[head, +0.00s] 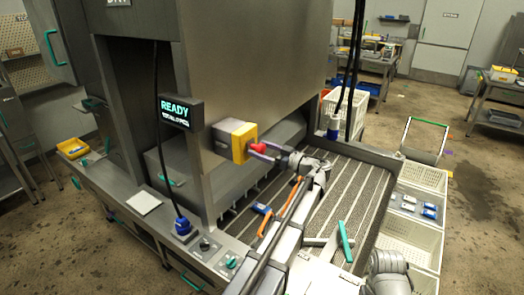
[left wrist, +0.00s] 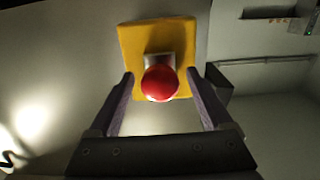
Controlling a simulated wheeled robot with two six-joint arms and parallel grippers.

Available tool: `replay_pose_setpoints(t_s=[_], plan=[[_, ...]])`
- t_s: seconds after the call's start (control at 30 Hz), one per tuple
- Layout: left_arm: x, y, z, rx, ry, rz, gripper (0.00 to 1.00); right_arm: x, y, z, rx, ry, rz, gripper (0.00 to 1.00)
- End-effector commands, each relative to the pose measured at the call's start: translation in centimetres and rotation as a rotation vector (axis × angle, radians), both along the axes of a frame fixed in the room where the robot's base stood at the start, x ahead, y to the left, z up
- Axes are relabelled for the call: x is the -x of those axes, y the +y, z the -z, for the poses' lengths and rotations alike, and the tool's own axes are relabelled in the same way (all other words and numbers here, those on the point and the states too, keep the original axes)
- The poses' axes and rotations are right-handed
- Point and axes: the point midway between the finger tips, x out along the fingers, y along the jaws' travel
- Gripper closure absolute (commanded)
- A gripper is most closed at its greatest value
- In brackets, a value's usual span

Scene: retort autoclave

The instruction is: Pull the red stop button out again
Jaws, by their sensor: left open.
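The red stop button (head: 257,148) sticks out from a yellow plate (head: 243,143) on a grey box on the machine's side. In the left wrist view the red button (left wrist: 160,83) sits in front of the yellow plate (left wrist: 183,37), with a short light collar behind its round head. My left gripper (head: 264,153) is open, its fingers pointing at the plate. In the left wrist view the two fingers (left wrist: 159,84) stand one on each side of the button, with a gap on both sides. My right gripper cannot be made out in the head view.
A display (head: 175,112) reading READY hangs left of the button box. Below lies a slatted conveyor bed (head: 350,190) with a blue-ended tool and a green-handled tool near my arm. White crates (head: 412,235) stand at the right.

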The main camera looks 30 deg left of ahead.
Motion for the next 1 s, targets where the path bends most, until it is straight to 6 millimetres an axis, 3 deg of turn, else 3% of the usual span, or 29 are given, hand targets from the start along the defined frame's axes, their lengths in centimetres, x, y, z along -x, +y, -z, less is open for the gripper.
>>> replay_pose_setpoints(t_s=[0.5, 1.0], plan=[[0.5, -6.8, 0.0, 0.001, 0.000, 0.002, 0.17, 0.0, 0.0, 0.0, 0.000, 0.000, 0.000, 0.50], [0.6, -7.7, 0.0, 0.001, 0.000, 0.000, 0.17, 0.0, 0.0, 0.0, 0.000, 0.000, 0.000, 0.50]])
